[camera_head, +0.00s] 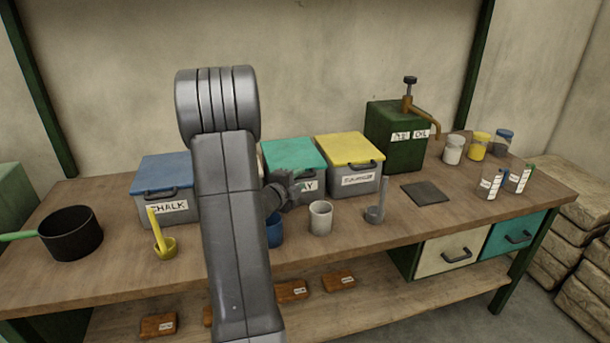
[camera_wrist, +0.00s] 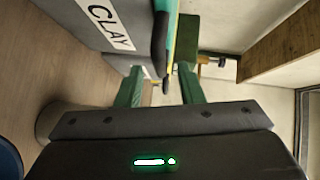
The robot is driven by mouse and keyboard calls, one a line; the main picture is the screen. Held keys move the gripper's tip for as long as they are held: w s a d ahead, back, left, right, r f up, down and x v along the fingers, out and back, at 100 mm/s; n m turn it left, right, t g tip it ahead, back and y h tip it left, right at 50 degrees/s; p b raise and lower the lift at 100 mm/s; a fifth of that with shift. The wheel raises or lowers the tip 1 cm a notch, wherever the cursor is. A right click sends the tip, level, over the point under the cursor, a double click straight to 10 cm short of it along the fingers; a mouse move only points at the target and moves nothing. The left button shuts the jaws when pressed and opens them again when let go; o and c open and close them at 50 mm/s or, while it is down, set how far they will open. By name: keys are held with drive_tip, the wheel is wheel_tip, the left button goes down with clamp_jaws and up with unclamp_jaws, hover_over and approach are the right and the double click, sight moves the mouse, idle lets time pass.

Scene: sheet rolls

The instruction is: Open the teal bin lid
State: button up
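The teal lid (camera_head: 293,152) lies flat and closed on a grey bin, whose label (camera_head: 308,186) is partly hidden by my gripper and reads CLAY in the wrist view (camera_wrist: 110,22). My gripper (camera_head: 289,186) is at the bin's front, just below the lid's front edge. In the wrist view my two green fingers (camera_wrist: 160,72) are apart. The dark handle (camera_wrist: 160,40) and a thin strip of teal lid (camera_wrist: 172,25) lie just beyond the fingertips. I cannot tell whether the fingers touch the handle.
A blue-lidded CHALK bin (camera_head: 165,172) stands left and a yellow-lidded bin (camera_head: 349,150) right. A white cup (camera_head: 321,217), a blue cup (camera_head: 275,231), a grey scoop (camera_head: 376,212) and a yellow scoop (camera_head: 164,246) stand in front. A green oil can (camera_head: 392,150) stands farther right.

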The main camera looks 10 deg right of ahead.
sight(302, 177)
drive_tip(key=shift+x, duration=1.7)
drive_tip(key=shift+c, duration=0.2)
clamp_jaws()
